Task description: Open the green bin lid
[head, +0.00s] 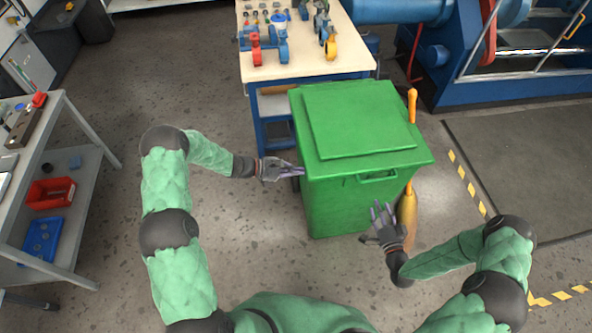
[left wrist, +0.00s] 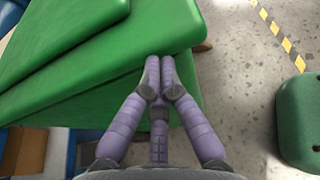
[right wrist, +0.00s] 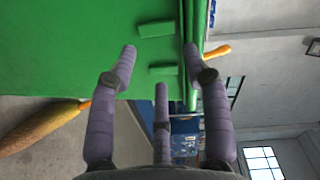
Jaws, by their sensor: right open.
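The green bin (head: 340,205) stands in front of me with its green lid (head: 365,120) down on top. A handle (head: 377,178) sticks out at the lid's front edge. My left gripper (head: 298,171) is at the bin's left side, by the lid's edge. In the left wrist view its fingertips (left wrist: 161,65) are close together over the lid's edge; I cannot tell whether they grip or touch it. My right gripper (head: 380,208) is open and empty in front of the bin, below the handle. In the right wrist view its fingers (right wrist: 158,55) are spread before the green bin wall.
A workbench (head: 300,65) with valves stands behind the bin. An orange-yellow object (head: 407,215) stands close at the bin's right side. A grey shelf table (head: 85,150) with red and blue trays is at the left. The floor between it and the bin is clear.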

